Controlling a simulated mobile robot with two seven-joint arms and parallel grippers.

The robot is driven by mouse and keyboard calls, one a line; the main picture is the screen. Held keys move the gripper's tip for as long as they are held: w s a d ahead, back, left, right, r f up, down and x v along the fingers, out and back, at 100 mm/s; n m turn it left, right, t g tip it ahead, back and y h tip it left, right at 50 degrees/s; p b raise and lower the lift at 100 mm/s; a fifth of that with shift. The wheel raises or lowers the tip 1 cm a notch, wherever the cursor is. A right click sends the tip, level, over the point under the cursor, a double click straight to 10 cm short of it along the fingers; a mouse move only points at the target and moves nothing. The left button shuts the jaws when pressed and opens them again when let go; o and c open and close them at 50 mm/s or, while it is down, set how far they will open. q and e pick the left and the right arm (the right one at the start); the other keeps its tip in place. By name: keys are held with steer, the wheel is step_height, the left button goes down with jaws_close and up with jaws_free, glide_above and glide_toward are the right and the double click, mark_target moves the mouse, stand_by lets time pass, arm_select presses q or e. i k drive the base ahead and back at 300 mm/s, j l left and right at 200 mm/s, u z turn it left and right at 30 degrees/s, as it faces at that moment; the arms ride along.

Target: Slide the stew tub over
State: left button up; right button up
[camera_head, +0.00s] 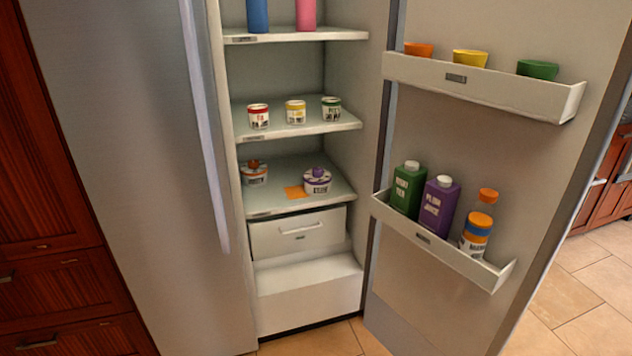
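Two round tubs stand upright on the lowest open shelf (270,203) of the fridge. One is a white tub with an orange-brown knobbed lid (254,175), at the left near the side wall. The other is a white tub with a purple knobbed lid (317,181), at the right. Their labels are too small to read, so I cannot tell which is the stew tub. A flat orange square (296,192) lies on the shelf between them, nearer the purple-lidded tub. Neither of my grippers is in view.
The fridge door (420,290) stands open at the right, its racks holding cups, cartons and a bottle. The middle shelf (300,131) above holds three small jars. A closed drawer (298,238) is below. The left door (130,130) is shut.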

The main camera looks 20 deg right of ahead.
mark_target(314, 187)
steer(key=i+l+u, duration=0.25)
steer(key=i+l, duration=0.3)
steer(key=i, duration=0.3)
steer(key=i+l+u, duration=0.2)
steer(key=i+l, duration=0.5)
steer(key=i, duration=0.15)
